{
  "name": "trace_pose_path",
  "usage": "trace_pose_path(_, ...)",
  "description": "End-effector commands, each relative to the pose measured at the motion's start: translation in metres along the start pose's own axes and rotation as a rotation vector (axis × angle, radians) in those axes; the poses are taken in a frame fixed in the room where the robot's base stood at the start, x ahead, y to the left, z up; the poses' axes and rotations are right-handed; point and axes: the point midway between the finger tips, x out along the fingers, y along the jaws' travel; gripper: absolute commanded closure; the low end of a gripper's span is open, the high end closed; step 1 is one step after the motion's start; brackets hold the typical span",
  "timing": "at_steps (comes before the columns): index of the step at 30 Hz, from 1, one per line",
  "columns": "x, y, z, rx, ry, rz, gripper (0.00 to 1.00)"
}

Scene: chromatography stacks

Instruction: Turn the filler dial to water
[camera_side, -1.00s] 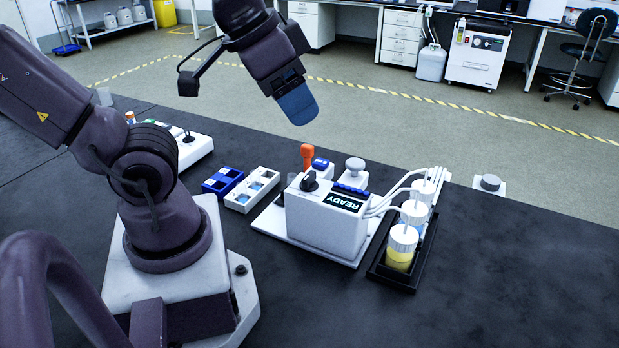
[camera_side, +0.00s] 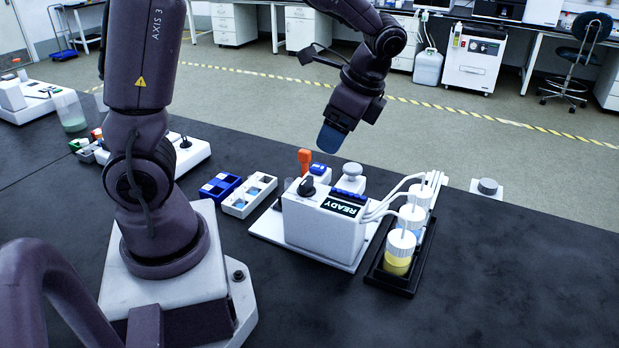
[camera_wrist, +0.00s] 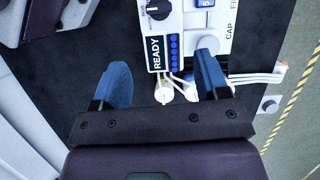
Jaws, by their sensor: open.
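The filler is a white box (camera_side: 322,228) with a screen reading READY (camera_side: 340,207), on a white base plate. Its black dial (camera_side: 306,186) sits on top at the left; its setting is too small to read. The dial also shows at the top of the wrist view (camera_wrist: 158,10), beyond my fingertips. My gripper (camera_side: 332,138) hangs above and behind the filler, clear of it. In the wrist view its two blue fingers (camera_wrist: 162,75) are spread apart with nothing held between them.
White-capped bottles (camera_side: 401,245) stand in a black tray (camera_side: 388,279) right of the filler, joined to it by white tubes. An orange handle (camera_side: 304,160) and a white knob (camera_side: 351,170) rise behind it. Blue (camera_side: 220,188) and white (camera_side: 249,196) racks lie to its left.

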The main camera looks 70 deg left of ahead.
Motion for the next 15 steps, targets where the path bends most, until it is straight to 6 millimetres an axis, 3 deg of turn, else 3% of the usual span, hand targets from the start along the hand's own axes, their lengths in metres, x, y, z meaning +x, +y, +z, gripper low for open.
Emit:
trace_pose_path(8,0.009,0.0,0.004,0.094,-0.019,0.003,0.32)
trace_pose_path(15,0.056,0.001,0.006,0.092,-0.02,0.007,0.32)
